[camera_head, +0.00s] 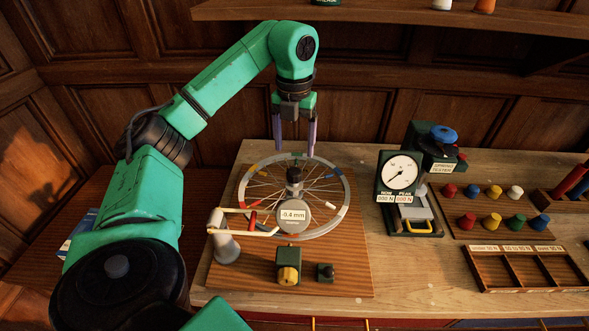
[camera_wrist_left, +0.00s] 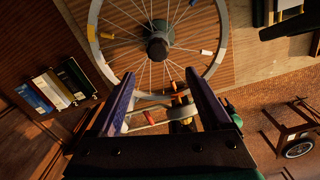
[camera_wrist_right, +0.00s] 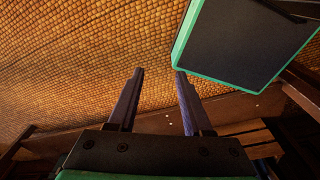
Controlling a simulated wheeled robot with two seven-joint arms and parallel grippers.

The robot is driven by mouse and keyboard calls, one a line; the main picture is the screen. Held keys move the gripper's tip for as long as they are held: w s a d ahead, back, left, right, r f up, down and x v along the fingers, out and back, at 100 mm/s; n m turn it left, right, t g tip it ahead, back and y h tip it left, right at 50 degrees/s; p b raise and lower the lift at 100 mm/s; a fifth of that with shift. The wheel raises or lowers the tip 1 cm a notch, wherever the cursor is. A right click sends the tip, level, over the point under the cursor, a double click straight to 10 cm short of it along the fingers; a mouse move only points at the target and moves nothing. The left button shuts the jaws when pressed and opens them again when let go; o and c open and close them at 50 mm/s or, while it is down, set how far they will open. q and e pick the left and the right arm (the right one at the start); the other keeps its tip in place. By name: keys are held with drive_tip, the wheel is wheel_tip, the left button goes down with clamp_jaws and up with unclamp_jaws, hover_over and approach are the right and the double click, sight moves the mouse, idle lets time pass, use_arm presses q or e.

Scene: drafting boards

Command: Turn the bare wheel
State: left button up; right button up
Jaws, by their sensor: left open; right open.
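The bare wheel (camera_head: 338,212), a spoked rim with coloured marks and no tyre, is mounted on a stand on a striped wooden board (camera_head: 222,283). A round gauge reading -0.4 mm (camera_head: 292,215) stands in front of it. The wheel also shows in the left wrist view (camera_wrist_left: 214,62), with its dark hub near the top middle. My left gripper (camera_head: 313,153) is open and empty, pointing down at the wheel's far rim; I cannot tell if it touches. My right gripper (camera_wrist_right: 158,75) is open and empty, away from the wheel, and is not in the head view.
A spring tester with a dial (camera_head: 399,171) stands right of the wheel. Several coloured pegs (camera_head: 489,222) and an empty compartment tray (camera_head: 528,272) lie farther right. A grey post with a pale arm (camera_head: 224,243) and a yellow-knobbed block (camera_head: 288,267) stand at the board's front.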

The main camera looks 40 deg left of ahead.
sight(294, 171)
use_arm(q)
wheel_tip(294, 171, down, 3)
drive_tip(key=shift+a+f, duration=0.1)
drive_tip(key=shift+f, duration=0.1)
drive_tip(key=f, duration=0.3)
drive_tip(key=w+a+f+p, duration=0.1)
drive_tip(key=shift+f, duration=0.4)
drive_tip(key=shift+s+d+f, duration=0.1)
drive_tip(key=shift+d+f, duration=0.05)
drive_tip(key=shift+s+d, duration=0.15)
drive_tip(key=shift+d, duration=0.05)
drive_tip(key=shift+a, duration=0.1)
drive_tip(key=c, duration=1.2)
clamp_jaws()
use_arm(e)
drive_tip(key=shift+w+a+r, duration=0.35)
drive_tip(key=shift+w+a, duration=0.1)
drive_tip(key=shift+w, duration=0.1)
